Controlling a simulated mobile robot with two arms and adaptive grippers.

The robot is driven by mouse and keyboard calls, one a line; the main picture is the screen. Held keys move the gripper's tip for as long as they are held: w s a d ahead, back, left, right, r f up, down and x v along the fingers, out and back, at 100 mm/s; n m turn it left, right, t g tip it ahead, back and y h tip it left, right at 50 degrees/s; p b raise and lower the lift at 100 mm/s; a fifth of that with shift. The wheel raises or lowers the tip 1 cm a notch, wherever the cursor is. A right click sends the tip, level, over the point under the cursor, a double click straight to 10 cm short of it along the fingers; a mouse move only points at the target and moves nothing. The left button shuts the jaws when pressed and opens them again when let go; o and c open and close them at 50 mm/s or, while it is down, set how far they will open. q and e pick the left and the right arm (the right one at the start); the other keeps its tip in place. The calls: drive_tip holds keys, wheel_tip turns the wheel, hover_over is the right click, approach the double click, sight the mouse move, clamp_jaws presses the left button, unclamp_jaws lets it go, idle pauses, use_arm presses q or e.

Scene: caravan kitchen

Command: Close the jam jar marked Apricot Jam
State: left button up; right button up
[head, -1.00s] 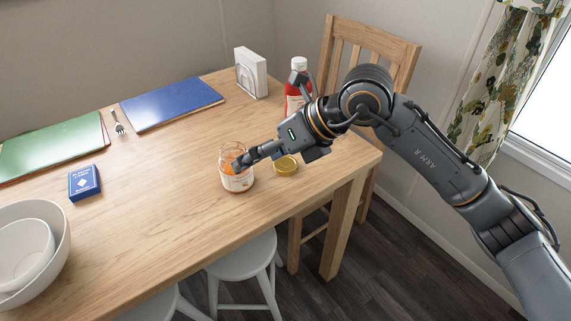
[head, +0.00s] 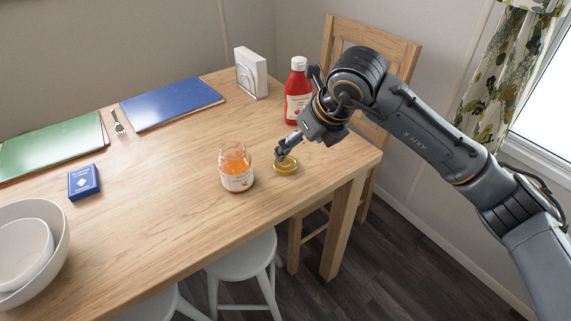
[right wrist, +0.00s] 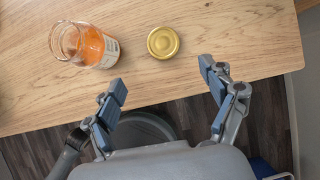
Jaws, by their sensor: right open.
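The glass jam jar (head: 236,178) stands upright and open on the wooden table, with orange jam inside and a pale label too small to read. It also shows in the right wrist view (right wrist: 88,46). Its gold lid (head: 288,169) lies flat on the table just right of the jar, apart from it; it also shows in the right wrist view (right wrist: 163,42). My right gripper (head: 285,148) is open and empty, above and close to the lid. In the right wrist view its fingers (right wrist: 163,74) are spread, with the lid beyond the gap between them. My left gripper is out of view.
A red sauce bottle (head: 298,92) stands behind my right gripper, near a napkin holder (head: 251,73). A blue card box (head: 84,182), fork (head: 118,122), placemats (head: 172,104) and white bowls (head: 62,235) are to the left. The table edge runs close in front of the lid.

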sight(286, 164)
drive_tip(key=x, duration=0.4)
drive_tip(key=shift+w+f, duration=0.1)
drive_tip(key=shift+f, duration=0.1)
drive_tip(key=shift+w+a+f, duration=0.1)
drive_tip(key=shift+f, duration=0.05)
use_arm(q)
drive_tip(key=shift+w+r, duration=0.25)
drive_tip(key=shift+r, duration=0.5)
use_arm(e)
drive_tip(key=x, duration=0.4)
drive_tip(key=shift+w+f+b, duration=0.3)
drive_tip(key=shift+w+f, duration=0.15)
drive_tip(key=shift+f, duration=0.1)
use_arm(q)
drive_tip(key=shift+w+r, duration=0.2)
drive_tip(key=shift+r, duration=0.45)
